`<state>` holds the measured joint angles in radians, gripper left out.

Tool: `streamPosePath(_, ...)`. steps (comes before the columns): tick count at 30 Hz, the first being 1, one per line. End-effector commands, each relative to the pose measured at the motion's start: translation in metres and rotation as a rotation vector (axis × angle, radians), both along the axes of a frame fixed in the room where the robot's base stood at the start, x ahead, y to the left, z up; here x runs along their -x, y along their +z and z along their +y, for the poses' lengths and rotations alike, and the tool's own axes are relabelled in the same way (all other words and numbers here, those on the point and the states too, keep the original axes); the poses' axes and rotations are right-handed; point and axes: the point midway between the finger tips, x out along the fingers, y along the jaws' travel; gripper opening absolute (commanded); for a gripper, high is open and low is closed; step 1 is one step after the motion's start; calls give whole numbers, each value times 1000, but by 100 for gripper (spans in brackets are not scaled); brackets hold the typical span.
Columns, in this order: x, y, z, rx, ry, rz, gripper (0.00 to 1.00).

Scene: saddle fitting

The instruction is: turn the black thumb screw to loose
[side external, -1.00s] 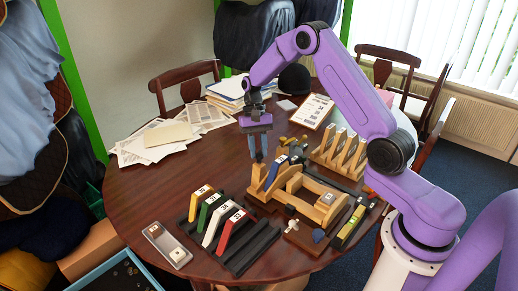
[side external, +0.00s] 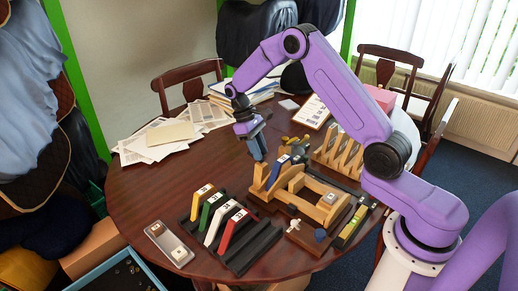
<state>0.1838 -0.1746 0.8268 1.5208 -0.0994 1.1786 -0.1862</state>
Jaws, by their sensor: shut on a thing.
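My gripper (side external: 259,154) points down at the back left end of the wooden saddle fixture (side external: 318,212), beside its upright post. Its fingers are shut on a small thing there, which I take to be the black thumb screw. The fingers hide the screw, so its thread and how far it is turned cannot be seen. A blue block (side external: 277,171) leans in the fixture just right of and in front of the fingertips. A pale block with a label (side external: 329,198) sits at the fixture's right end.
Left of the fixture, a dark rack holds yellow, green, white and red labelled pieces (side external: 234,228). A grey tray (side external: 168,243) lies at the front left. A wooden slotted rack (side external: 338,150) stands behind right. Papers (side external: 160,140) cover the back left; the left middle table is clear.

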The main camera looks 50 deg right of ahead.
Motion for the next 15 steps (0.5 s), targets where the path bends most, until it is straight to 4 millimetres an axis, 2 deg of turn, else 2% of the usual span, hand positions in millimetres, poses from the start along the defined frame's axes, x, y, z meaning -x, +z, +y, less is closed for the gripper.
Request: streamPosePath(15,0,0,0,1,90,0,0)
